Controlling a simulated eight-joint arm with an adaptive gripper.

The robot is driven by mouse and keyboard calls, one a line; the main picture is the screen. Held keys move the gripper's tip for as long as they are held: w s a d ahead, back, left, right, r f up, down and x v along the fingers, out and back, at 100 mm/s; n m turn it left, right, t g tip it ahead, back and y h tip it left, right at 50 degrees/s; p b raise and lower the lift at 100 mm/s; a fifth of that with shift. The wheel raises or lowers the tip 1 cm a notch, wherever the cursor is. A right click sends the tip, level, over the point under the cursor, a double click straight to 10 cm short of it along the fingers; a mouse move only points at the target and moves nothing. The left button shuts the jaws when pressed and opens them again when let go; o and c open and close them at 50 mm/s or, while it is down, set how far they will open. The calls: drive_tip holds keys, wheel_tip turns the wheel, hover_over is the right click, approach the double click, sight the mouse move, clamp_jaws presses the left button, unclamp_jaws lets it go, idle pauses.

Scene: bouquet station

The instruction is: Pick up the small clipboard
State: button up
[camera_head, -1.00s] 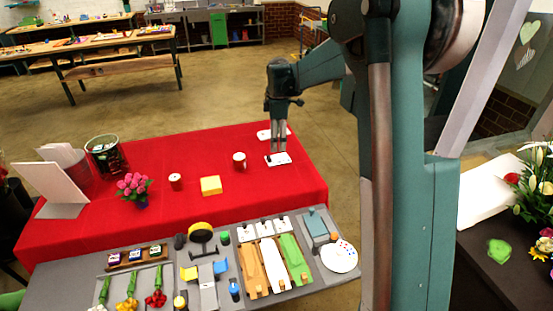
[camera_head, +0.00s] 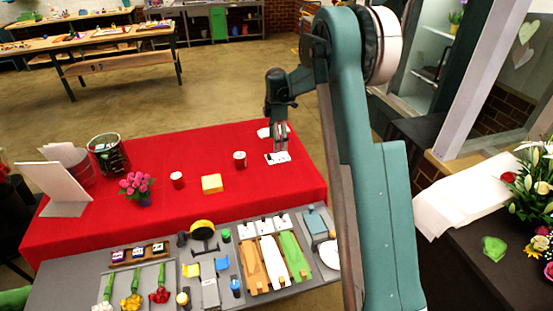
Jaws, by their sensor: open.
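A small flat white piece (camera_head: 270,158) with dark marks, which looks like the small clipboard, lies on the red tablecloth near the table's far right corner. My gripper (camera_head: 281,152) points down right over it, with its fingers open. The fingers cover part of the piece, and I cannot tell whether they touch it. A second flat white piece (camera_head: 264,133) lies just behind, partly hidden by my gripper; at this size I cannot tell what it is.
A grey bench (camera_head: 75,290) with tools and flowers is in front.

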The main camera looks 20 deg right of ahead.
sight(276, 157)
drive_tip(key=shift+f, duration=0.1)
drive_tip(key=shift+f, duration=1.2)
drive_tip(key=shift+f, duration=0.1)
drive_tip(key=shift+f, duration=2.5)
drive_tip(key=c, duration=1)
